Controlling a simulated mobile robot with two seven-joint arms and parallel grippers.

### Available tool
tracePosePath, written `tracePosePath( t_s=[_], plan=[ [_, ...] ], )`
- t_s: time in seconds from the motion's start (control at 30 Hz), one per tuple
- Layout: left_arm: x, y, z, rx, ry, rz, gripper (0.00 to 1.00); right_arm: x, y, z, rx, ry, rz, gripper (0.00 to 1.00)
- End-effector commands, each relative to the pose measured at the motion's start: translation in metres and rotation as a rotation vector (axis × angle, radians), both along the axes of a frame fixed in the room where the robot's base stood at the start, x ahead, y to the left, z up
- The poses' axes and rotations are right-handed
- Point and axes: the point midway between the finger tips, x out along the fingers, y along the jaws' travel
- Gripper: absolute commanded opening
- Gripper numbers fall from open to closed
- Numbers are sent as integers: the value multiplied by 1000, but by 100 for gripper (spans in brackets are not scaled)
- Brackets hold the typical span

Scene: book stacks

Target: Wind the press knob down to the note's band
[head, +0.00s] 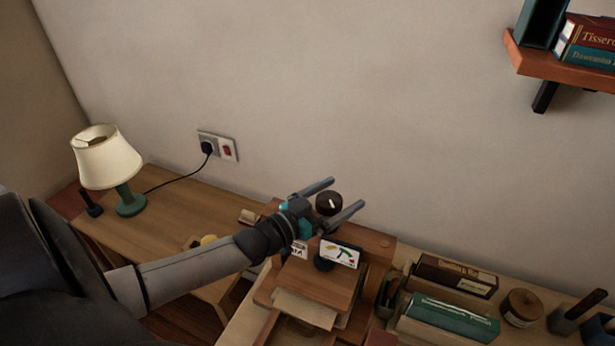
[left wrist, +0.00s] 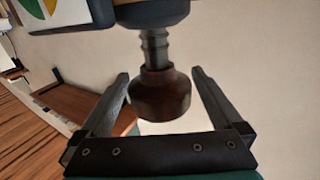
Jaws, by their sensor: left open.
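The press knob (head: 328,203) is dark and round with a white mark on top, at the upper middle of the wooden press (head: 372,242). In the left wrist view the brown knob (left wrist: 160,97) sits on a ridged screw (left wrist: 155,46). My left gripper (head: 347,193) is open, with one finger on each side of the knob; gaps show between fingers and knob in the wrist view. The note (head: 341,254), a white card with a coloured picture, stands on the press in front of the knob. Its band cannot be read clearly. My right gripper is not in view.
A lamp (head: 107,160) stands at the left on the wooden desk (head: 165,208). A green book (head: 452,318), a brown box (head: 456,275) and a round jar (head: 521,307) lie to the right. A wall shelf (head: 560,67) is at the upper right.

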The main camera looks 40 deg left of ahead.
Motion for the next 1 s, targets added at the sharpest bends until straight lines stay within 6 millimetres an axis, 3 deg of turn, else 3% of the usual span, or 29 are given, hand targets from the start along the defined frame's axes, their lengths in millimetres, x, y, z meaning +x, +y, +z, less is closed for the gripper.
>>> tracePosePath(
  t_s=[0.8,1.0],
  plan=[
    [-111,29,0,1,3,0,100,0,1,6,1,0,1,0],
    [-131,34,0,1,1,0,100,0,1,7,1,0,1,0]
  ],
)
